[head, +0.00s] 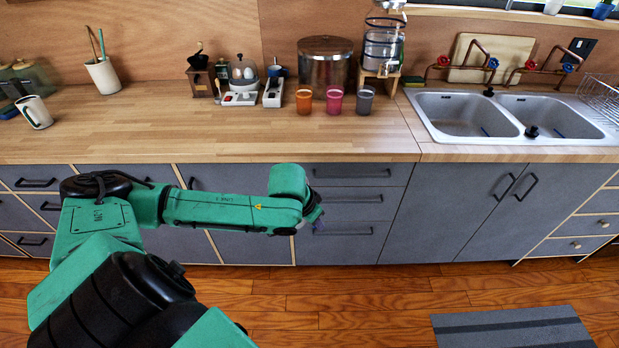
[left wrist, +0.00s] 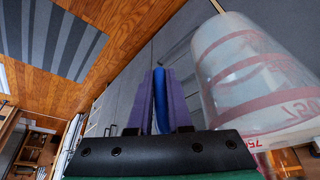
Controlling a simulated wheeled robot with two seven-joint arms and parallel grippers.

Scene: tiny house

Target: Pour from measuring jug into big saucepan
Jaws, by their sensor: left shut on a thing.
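The measuring jug (left wrist: 250,75) is translucent with red markings and shows at the right of the left wrist view, close beside my left gripper (left wrist: 161,100). The purple fingers are shut on a blue part between them, which looks like the jug's handle; the join is not clear. The jug looks tilted in that view. In the head view my left gripper (head: 317,214) is mostly hidden behind its wrist, in front of the drawers and below the counter top. I cannot make out the jug there. A large metal pot (head: 326,75) stands at the counter's back; I cannot tell if it is the big saucepan.
Orange (head: 304,102), pink (head: 335,101) and grey (head: 365,100) cups stand before the pot. A white jug-like vessel (head: 36,112) is at the far left. The double sink (head: 515,115) is at right. The counter's left middle (head: 150,125) is clear. A grey mat (head: 515,328) lies on the floor.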

